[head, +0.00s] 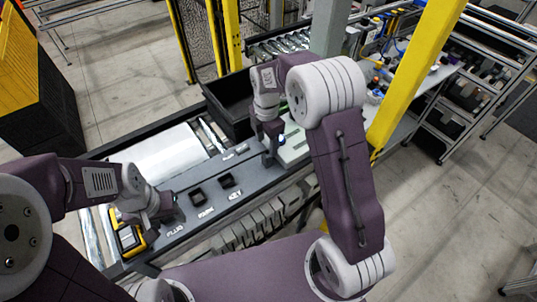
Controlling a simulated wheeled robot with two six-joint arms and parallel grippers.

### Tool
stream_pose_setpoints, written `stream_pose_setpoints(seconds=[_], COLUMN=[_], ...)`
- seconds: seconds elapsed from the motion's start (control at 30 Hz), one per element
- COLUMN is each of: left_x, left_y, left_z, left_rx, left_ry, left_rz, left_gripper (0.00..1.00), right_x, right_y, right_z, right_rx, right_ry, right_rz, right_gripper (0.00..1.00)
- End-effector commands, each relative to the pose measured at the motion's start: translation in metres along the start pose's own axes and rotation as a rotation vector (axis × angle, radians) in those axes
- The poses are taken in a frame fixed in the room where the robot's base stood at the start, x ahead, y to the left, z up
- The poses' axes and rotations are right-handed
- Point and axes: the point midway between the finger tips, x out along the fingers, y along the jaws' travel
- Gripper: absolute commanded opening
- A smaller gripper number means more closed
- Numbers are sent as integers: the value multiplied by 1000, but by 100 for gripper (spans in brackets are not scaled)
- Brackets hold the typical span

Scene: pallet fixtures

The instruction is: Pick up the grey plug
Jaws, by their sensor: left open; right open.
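A long dark grey fixture board (215,205) lies in front of me, with white printed labels along its near side. The label that seems to read PLUG (175,231) is at the left part of the board. My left gripper (168,212) is low over the board just beyond that label, open, with its fingertips hard to make out. I cannot make out the grey plug; the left gripper covers the spot beyond the label. My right gripper (270,158) is open, pointing down over the right part of the board.
Two black square pieces (197,197) (228,181) sit on the board between my grippers. A yellow and black device (129,238) stands at its left end. A black bin (232,108) and a white sheet (160,152) lie behind. A yellow post (415,75) rises at right.

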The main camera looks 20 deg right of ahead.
Motion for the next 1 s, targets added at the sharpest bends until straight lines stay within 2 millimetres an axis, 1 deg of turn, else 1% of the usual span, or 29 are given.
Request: stream_pose_setpoints(seconds=[0.03, 0.13, 0.27, 0.37, 0.47, 0.5, 0.6, 0.7, 0.83, 0.87, 0.9, 0.97, 1.0], left_x=[-6, -9, -9, -18, -31, -31, -33, -32, -32, -32, -32, -32, -32], left_y=[0, 0, 0, 0, 1, 1, 1, 1, 1, 1, 1, 1, 1], left_z=[-1, -2, -2, -3, -4, -4, -4, -4, -4, -4, -4, -4, -4], left_rx=[0, 0, 0, 0, 0, 0, 0, 0, 0, 0, 0, 0, 0], left_ry=[1, 1, 1, 1, 2, 2, 1, 1, 1, 1, 1, 1, 1], left_rz=[0, 0, 0, 0, 0, 0, 0, 0, 0, 0, 0, 0, 0], left_gripper=[52, 52, 52, 52, 52, 52, 52, 52, 52, 52, 52, 52, 52], right_x=[7, 20, 26, 34, 52, 60, 73, 78, 78, 78, 78, 77, 77], right_y=[-2, -1, -1, -1, -1, -1, 0, 0, 0, 0, 0, 0, 0], right_z=[0, 0, 0, 0, -1, -1, -1, -1, -1, -1, -1, -1, -1], right_rx=[1, 2, 2, 2, 2, 2, 2, 3, 3, 3, 3, 3, 3], right_ry=[1, 1, 0, 1, 1, 1, 1, 0, 0, 0, 0, 0, 0], right_rz=[-6, -4, -1, -6, -6, -5, -2, 1, 1, 1, 1, 1, 1], right_gripper=[56, 56, 56, 56, 56, 56, 56, 56, 56, 51, 40, 23, 12])
